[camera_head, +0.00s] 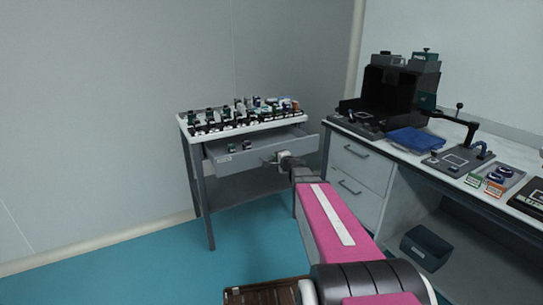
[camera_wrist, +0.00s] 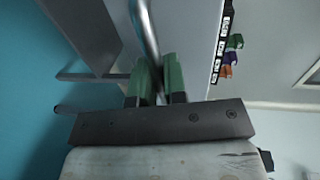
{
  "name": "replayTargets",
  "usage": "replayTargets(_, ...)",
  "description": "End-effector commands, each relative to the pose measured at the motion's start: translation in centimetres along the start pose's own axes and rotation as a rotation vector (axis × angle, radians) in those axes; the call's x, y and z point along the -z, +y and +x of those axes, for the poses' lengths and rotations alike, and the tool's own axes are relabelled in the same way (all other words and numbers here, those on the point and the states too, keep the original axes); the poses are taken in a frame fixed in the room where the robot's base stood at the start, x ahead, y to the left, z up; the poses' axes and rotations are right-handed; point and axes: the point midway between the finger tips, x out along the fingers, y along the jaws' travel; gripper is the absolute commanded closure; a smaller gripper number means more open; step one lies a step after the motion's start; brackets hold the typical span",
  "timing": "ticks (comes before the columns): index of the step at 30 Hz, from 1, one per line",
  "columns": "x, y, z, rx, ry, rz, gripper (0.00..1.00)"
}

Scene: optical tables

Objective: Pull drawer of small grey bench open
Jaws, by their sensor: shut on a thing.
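The small grey bench (camera_head: 206,205) stands against the back wall, with a light top and a lower shelf. My gripper (camera_head: 279,158) is at the right part of the drawer front. In the wrist view, the green fingers of my gripper (camera_wrist: 155,78) are shut on the silver bar handle (camera_wrist: 145,32). In the head view, my gripper and arm hide the handle and part of the drawer front.
A dark bin (camera_head: 425,247) is below. Blue floor is clear in front of the bench.

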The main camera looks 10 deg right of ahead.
Motion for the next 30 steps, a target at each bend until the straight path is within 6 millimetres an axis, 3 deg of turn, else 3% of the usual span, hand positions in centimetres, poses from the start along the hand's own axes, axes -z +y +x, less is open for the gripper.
replayTargets(1,-0.2,0.2,-1.3,-0.001,0.000,0.000,1.00)
replayTargets(6,-0.1,0.6,-3.1,-0.001,0.000,-0.001,1.00)
replayTargets(19,0.0,0.7,-3.5,-0.001,-0.001,-0.001,1.00)
replayTargets(21,0.0,0.8,-3.5,-0.001,-0.001,-0.001,0.71)
replayTargets(22,0.0,0.7,-3.5,0.000,-0.001,-0.001,0.64)
replayTargets(30,0.0,0.7,-3.6,0.000,0.000,-0.001,0.64)
